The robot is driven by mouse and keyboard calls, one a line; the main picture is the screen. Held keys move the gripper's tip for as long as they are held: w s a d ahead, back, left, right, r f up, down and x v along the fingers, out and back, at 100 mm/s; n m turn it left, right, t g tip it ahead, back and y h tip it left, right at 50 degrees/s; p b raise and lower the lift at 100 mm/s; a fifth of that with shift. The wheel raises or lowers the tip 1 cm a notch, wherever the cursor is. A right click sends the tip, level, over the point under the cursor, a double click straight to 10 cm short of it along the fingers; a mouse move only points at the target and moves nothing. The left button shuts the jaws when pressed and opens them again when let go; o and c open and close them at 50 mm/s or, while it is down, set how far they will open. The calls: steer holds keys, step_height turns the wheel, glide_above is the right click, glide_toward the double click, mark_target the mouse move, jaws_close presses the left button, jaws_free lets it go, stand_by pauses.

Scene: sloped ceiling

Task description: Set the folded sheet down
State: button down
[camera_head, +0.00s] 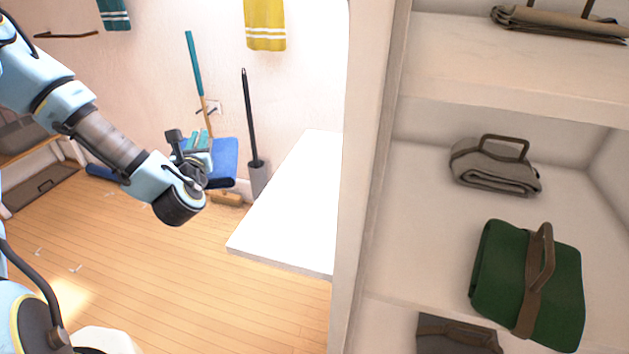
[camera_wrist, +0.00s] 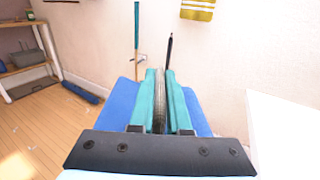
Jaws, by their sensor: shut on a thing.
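A blue folded sheet (camera_head: 226,152) hangs in the air at my gripper (camera_head: 200,142), left of the white tabletop. In the wrist view, the sheet (camera_wrist: 120,112) spreads out on both sides beneath my gripper's teal fingers (camera_wrist: 162,78). The fingers are closed on a narrow dark strip, which looks like the sheet's handle. The middle of the sheet is hidden by the fingers and the gripper body.
The white tabletop (camera_head: 290,205) is bare where it shows. A shelf unit (camera_head: 365,150) on the right holds a green folded bundle (camera_head: 560,290) and a grey one (camera_head: 490,168). A teal-handled broom (camera_head: 194,65) and a black-handled tool (camera_head: 247,120) stand at the wall.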

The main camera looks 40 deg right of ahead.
steer(key=s+d+r+m+g+h, duration=0.3)
steer(key=s+d+r, duration=0.1)
steer(key=s+d, duration=0.6)
steer(key=s+d+r+m+g+h, duration=0.25)
steer(key=s+d, duration=0.55)
steer(key=s, duration=0.4)
steer(key=shift+h, duration=0.25)
steer(key=f, duration=0.8)
steer(key=shift+w+a+f+p, duration=0.2)
steer(key=shift+a+f+p, duration=0.1)
steer(key=shift+p, duration=0.1)
steer(key=shift+f, duration=0.15)
steer(key=c, duration=0.9)
jaws_free()
